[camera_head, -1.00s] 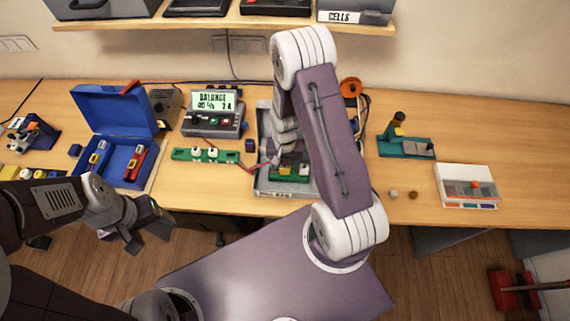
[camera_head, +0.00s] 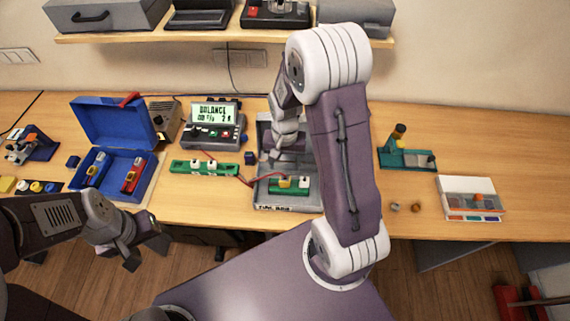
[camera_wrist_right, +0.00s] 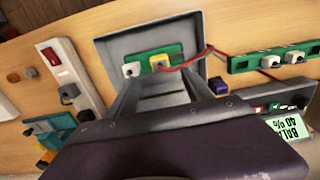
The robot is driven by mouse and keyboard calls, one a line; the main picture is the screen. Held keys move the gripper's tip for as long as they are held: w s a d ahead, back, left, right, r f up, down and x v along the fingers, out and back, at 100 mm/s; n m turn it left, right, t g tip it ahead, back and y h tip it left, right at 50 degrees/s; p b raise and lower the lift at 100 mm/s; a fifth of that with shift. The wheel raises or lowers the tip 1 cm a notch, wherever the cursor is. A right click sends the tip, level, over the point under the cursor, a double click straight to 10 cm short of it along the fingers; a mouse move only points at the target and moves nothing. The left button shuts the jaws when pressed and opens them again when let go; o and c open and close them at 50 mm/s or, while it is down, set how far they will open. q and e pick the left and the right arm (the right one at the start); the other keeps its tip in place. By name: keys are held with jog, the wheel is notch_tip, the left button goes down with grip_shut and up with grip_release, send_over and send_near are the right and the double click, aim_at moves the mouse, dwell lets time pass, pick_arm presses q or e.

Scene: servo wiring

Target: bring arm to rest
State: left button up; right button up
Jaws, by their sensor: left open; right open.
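My right arm reaches over the bench, and its gripper (camera_wrist_right: 168,85) is open above the grey tray (camera_head: 262,190). In the right wrist view the two fingers stand apart over the tray, with nothing between them. A green board (camera_head: 275,187) with a yellow and a white plug (camera_head: 303,182) lies in the tray, beyond the fingertips. A red wire (camera_wrist_right: 190,60) runs from the yellow plug to a second green board (camera_head: 203,169) outside the tray. My left gripper (camera_head: 146,247) is open and empty, in front of the bench edge at the left.
A balance meter (camera_head: 213,127) stands behind the second board. An open blue toolbox (camera_head: 113,130) is at the left. A teal stand (camera_head: 405,158) and a white box (camera_head: 468,195) are at the right. A shelf (camera_head: 220,36) hangs above. The bench is clear at the far right.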

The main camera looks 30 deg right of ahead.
dwell(0.4)
jog(key=shift+f, duration=0.2)
jog(key=b, duration=0.1)
jog(key=w+a+b, duration=0.1)
jog(key=shift+f+n+t+b, duration=0.2)
jog(key=shift+n+t+b, duration=0.1)
jog(key=shift+b, duration=0.05)
jog(key=s+a+n+b, duration=0.4)
jog(key=s+n, duration=0.1)
jog(key=s, duration=0.4)
jog(key=shift+s+f+n+t+b, duration=0.2)
jog(key=shift+f+n+t+b, duration=0.1)
jog(key=shift+s, duration=0.15)
jog(key=shift+d, duration=0.1)
